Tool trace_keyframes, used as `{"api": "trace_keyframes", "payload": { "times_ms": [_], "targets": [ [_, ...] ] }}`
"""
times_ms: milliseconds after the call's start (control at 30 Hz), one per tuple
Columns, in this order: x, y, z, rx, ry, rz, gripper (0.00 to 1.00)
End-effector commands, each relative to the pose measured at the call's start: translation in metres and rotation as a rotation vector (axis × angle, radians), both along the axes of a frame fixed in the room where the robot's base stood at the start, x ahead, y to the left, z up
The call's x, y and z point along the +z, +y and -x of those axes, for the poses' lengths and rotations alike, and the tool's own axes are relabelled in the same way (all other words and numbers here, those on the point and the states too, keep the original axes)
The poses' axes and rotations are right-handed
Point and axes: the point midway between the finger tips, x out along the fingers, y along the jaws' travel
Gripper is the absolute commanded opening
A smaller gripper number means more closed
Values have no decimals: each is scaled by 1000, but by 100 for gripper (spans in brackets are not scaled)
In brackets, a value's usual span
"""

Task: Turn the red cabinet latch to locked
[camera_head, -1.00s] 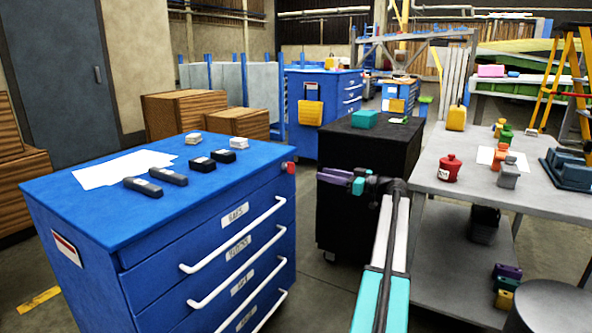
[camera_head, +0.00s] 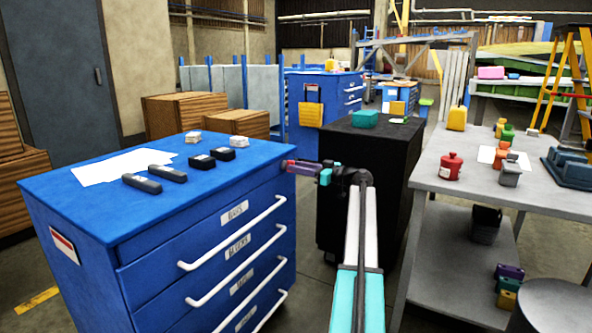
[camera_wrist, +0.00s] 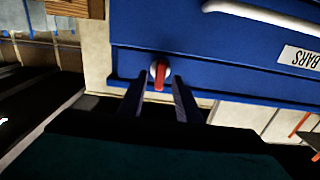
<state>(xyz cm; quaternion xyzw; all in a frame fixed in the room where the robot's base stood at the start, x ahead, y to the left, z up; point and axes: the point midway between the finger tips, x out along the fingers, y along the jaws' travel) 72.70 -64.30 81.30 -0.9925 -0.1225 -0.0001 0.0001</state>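The red latch (camera_wrist: 160,76) is on the blue cabinet's front near its upper corner. In the wrist view its red lever hangs from a pale round mount, pointing down in the picture. My gripper (camera_wrist: 159,97) is open, one dark finger on each side of the latch's free end. I cannot tell whether either finger touches it. In the head view my gripper (camera_head: 303,166) reaches left to the right corner of the blue cabinet (camera_head: 140,260), and its fingers mostly hide the latch there.
Dark blocks, small pale boxes and white paper (camera_head: 122,168) lie on the cabinet top. A black cabinet (camera_head: 365,185) stands close behind my arm. A grey workbench (camera_head: 480,200) with several small items stands to the right. White drawer handles (camera_head: 235,232) stick out in front.

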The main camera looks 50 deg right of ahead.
Motion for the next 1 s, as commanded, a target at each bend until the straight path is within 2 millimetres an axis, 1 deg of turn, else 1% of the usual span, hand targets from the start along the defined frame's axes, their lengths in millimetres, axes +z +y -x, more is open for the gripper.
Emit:
{"api": "trace_keyframes", "payload": {
  "times_ms": [100, 200, 500, 533, 567, 700, 1000],
  "targets": [
    [0, 2, -10, -1, 0, 0, 31],
    [0, 3, -14, -1, 0, 0, 31],
    [0, 3, -15, -2, 0, 0, 31],
    [0, 3, -14, -2, 0, 0, 30],
    [0, 3, -14, -2, 0, 0, 24],
    [0, 3, -14, -2, 0, 0, 1],
    [0, 3, -14, -2, 2, -9, 0]
  ]
}}
